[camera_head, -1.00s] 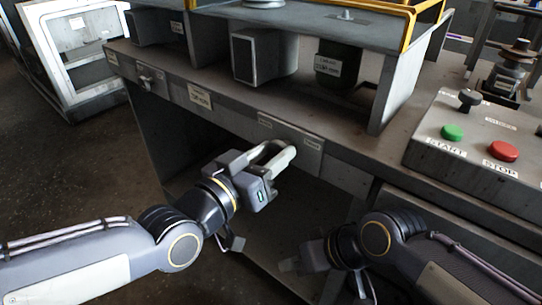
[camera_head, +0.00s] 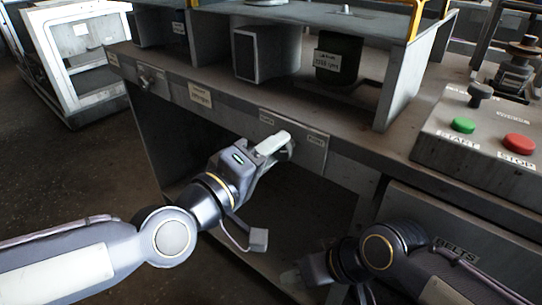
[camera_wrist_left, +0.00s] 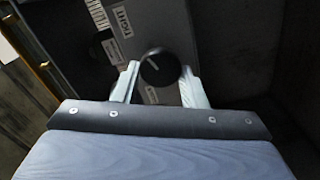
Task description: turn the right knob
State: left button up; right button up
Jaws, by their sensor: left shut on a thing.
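The right knob (camera_wrist_left: 160,67) is black and round with a white pointer line, seen in the left wrist view between the two pale fingers of my left gripper. It sits on a grey front panel (camera_head: 312,155) with small white labels. In the head view my left gripper (camera_head: 278,147) is at this panel, shut on the knob, and its fingers hide the knob. My right gripper (camera_head: 298,278) hangs low in front of the bench, away from the panel; its fingers are too dark to read.
A control box with a green START button (camera_head: 463,125) and a red STOP button (camera_head: 519,143) stands at the right. A small lever-like part (camera_head: 146,82) is on the bench front at the left. The bench's underside is open and dark.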

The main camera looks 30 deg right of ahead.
pick_arm(q)
jog(key=shift+f+n+b, duration=0.15)
jog(key=shift+n+b, duration=0.55)
jog(key=shift+n, duration=0.95)
jog(key=shift+f+n+b, duration=0.1)
jog(key=shift+n+b, duration=0.55)
jog(key=shift+n, duration=1)
jog(key=o, duration=1)
jog(key=shift+c, duration=0.2)
jog(key=shift+a, duration=0.1)
jog(key=v, duration=0.7)
jog(key=shift+a+p, duration=0.25)
jog(key=shift+p, duration=0.1)
